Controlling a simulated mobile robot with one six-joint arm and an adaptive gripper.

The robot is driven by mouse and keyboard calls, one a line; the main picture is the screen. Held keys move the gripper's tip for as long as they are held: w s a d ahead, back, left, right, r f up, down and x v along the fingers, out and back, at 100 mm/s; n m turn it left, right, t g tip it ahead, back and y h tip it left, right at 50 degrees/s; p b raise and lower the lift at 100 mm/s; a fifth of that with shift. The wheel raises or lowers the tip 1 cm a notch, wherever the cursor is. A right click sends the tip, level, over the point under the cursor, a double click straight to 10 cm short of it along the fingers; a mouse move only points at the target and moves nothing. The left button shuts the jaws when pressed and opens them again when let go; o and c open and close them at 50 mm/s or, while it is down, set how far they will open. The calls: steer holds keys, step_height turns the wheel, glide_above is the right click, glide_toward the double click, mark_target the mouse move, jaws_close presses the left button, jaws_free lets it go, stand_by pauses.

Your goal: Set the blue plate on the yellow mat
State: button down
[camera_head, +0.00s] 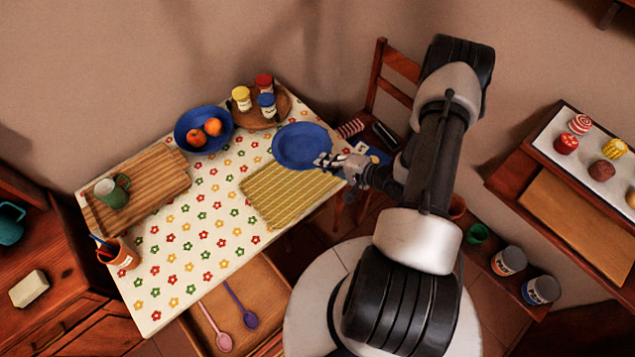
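The blue plate (300,143) is at the right end of the flowered table, just behind the yellow mat. Its near edge seems to overlap the mat's far edge; I cannot tell whether it touches the mat or is held above it. The yellow striped mat (285,200) lies flat near the table's right front edge, with most of its surface bare. My gripper (324,160) reaches in from the right, with its fingertips at the plate's right front rim. The fingers are too small here to tell whether they are closed on the rim.
A cutting board (160,200) with a green mug (112,192) is at the left. A chair (376,75) stands behind my arm. An open drawer with spoons (265,285) is below the table.

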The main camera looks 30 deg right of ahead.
mark_target(325, 190)
step_height(325, 190, down, 14)
steer(key=shift+d+f+b, duration=0.1)
steer(key=shift+f+b, duration=0.05)
steer(key=shift+b, duration=1.1)
steer(key=c, duration=2.1)
jaws_free()
